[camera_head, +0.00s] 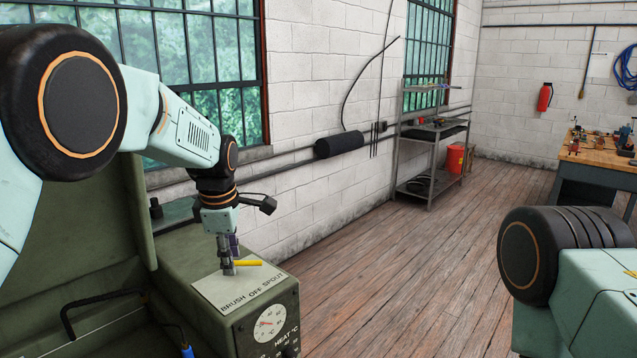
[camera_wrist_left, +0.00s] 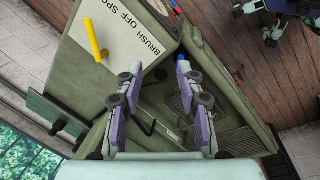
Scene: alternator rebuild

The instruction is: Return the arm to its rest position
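My left arm reaches in from the left in the head view. Its gripper (camera_head: 229,268) points down over the top of a green metal box (camera_head: 175,262), beside a yellow stick-like piece (camera_head: 250,263). In the left wrist view the two fingers of this gripper (camera_wrist_left: 158,72) stand apart with nothing between them. The yellow piece (camera_wrist_left: 95,38) is there clear of the fingers, at a white plate (camera_wrist_left: 130,35) lettered "BRUSH OFF SPOUT". Part of my right arm shows at the lower right of the head view; its gripper is not in view.
A dial (camera_head: 270,323) marked "HEAT" is on the box's front. A raised green panel (camera_head: 85,235) stands at the left. A metal shelf (camera_head: 432,150) stands by the wall, and a wooden workbench (camera_head: 600,158) is at the right. The wooden floor (camera_head: 400,255) between is clear.

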